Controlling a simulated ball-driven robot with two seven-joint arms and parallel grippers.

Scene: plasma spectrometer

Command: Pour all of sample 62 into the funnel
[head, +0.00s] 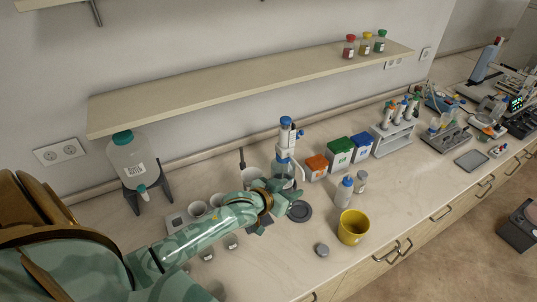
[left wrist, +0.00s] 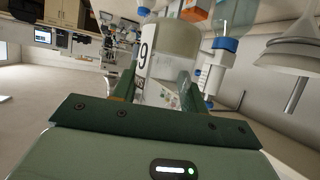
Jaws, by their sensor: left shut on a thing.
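My left gripper (head: 287,188) reaches in from the left, over the bench beside the blue-topped dispenser bottle (head: 285,155). In the left wrist view its green fingers (left wrist: 160,88) are shut on a clear sample container (left wrist: 178,45). The container has a white label (left wrist: 145,58) with a black digit that looks like a 9 or an upturned 6. A pale funnel-shaped cone (left wrist: 290,52) with a thin stem stands to the right, apart from the container. I cannot pick the funnel out in the head view.
A yellow bucket (head: 353,228), a dark round disc (head: 299,211) and a blue-capped bottle (head: 344,191) stand right of the gripper. A large bottle hangs in a stand (head: 150,185) at left. A shelf (head: 240,83) runs above.

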